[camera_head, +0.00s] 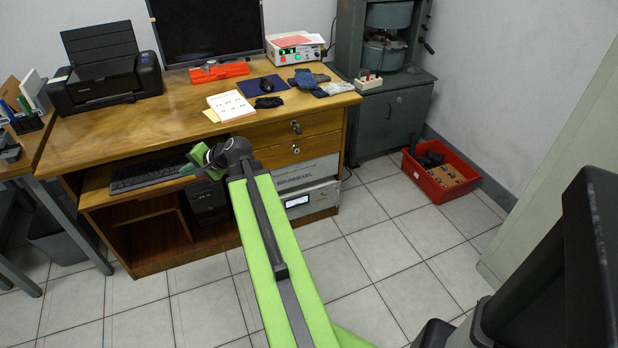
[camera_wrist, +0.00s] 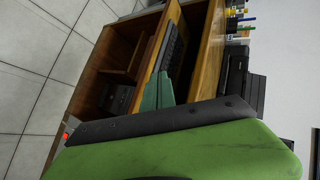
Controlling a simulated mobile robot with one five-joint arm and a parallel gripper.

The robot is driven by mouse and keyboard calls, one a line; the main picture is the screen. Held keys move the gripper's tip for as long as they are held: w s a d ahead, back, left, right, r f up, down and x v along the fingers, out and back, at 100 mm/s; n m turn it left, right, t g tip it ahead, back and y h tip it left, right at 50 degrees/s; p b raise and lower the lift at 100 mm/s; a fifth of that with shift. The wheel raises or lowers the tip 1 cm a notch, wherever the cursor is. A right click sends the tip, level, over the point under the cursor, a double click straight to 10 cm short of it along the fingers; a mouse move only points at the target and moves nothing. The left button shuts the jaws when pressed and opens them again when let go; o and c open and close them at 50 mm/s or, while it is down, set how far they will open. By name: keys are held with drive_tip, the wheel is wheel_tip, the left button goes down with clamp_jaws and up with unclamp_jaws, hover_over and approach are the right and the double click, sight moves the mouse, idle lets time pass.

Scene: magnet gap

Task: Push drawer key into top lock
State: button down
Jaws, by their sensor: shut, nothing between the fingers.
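The drawer key (camera_head: 296,127) is a small silver piece at the top lock, on the front of the desk's top right drawer (camera_head: 325,122). It sticks out a little; how deep it sits cannot be told. A second round lock (camera_head: 296,150) is on the drawer below. My gripper (camera_head: 187,168) is left of both drawers, in front of the desk's keyboard shelf, apart from the key. It is shut and empty. In the wrist view a green finger (camera_wrist: 157,93) points towards the keyboard, and the key and locks do not show.
The wooden desk (camera_head: 180,120) bears a printer (camera_head: 105,75), a monitor, a notepad (camera_head: 230,105) and a mouse. A keyboard (camera_head: 150,175) lies on the shelf. A green-grey machine (camera_head: 395,115) and a red crate (camera_head: 440,175) stand right. Tiled floor before the drawers is open.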

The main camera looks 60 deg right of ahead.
drive_tip(key=s+d+f+m+t+h+b, duration=0.25)
drive_tip(key=s+d+m+b, duration=0.2)
drive_tip(key=d, duration=0.55)
drive_tip(key=s+d+f+m+t+h+b, duration=0.1)
drive_tip(key=s+d+f+m+h+b, duration=0.25)
drive_tip(key=d, duration=0.75)
drive_tip(key=m+h+b, duration=0.7)
drive_tip(key=m+b, duration=0.1)
drive_tip(key=m, duration=0.2)
approach(300, 134)
drive_tip(key=shift+x, duration=3.35)
drive_tip(key=shift+w+d+r, duration=0.1)
drive_tip(key=shift+w+d, duration=0.1)
drive_tip(key=shift+w, duration=0.05)
drive_tip(key=shift+a, duration=0.1)
drive_tip(key=shift+v, duration=1.5)
